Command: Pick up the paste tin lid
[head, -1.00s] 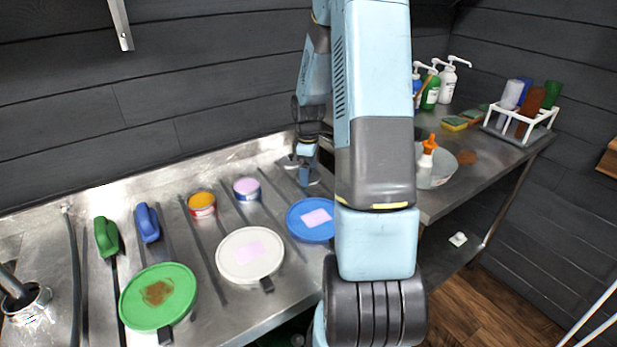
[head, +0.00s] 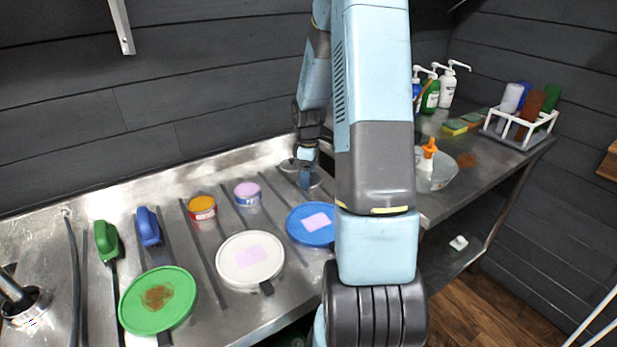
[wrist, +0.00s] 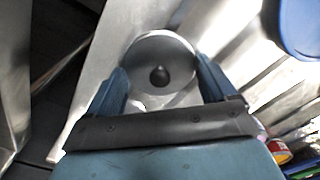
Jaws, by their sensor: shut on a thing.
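The paste tin lid (wrist: 178,73) is a round grey metal disc with a dark round knob at its centre. In the wrist view it lies between the two fingers of my gripper (wrist: 160,84), which are shut on it at opposite sides of its rim. In the head view my gripper (head: 306,182) is low over the steel counter near the back wall. The lid is small there and partly hidden by the fingers. I cannot tell whether it touches the counter.
An orange-topped tin (head: 202,208) and a lilac-topped tin (head: 247,194) stand left of my gripper. Green (head: 180,318), white (head: 236,275) and blue (head: 300,235) round pads lie in front. Dark strips cross the counter.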

